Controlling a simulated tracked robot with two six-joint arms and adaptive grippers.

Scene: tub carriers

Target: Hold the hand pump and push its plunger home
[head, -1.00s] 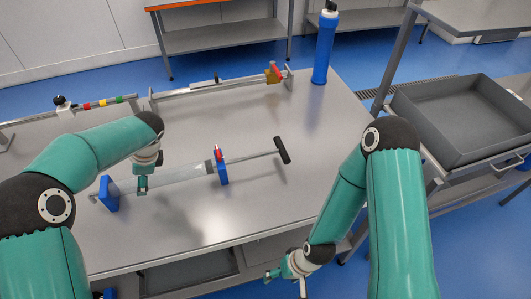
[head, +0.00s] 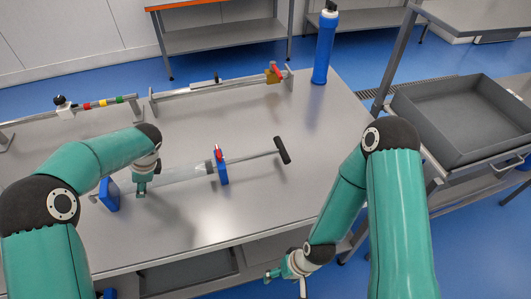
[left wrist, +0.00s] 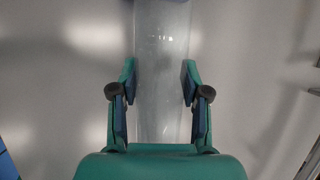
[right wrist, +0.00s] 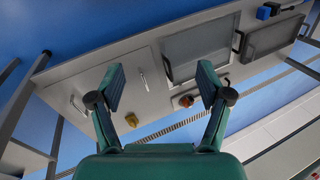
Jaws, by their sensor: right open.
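The hand pump lies on the bench, with a clear barrel (head: 180,174), blue end blocks (head: 220,166) and a rod running right to a black handle (head: 282,150). The plunger rod stands well out of the barrel. My left gripper (head: 141,187) is at the barrel near its left block.
A rail with a red lever (head: 274,71) and a rod with coloured bands (head: 103,103) lie behind the pump. A blue bottle (head: 324,45) stands at the back right corner. A grey tray (head: 455,150) stands to the right. The bench right of the handle is clear.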

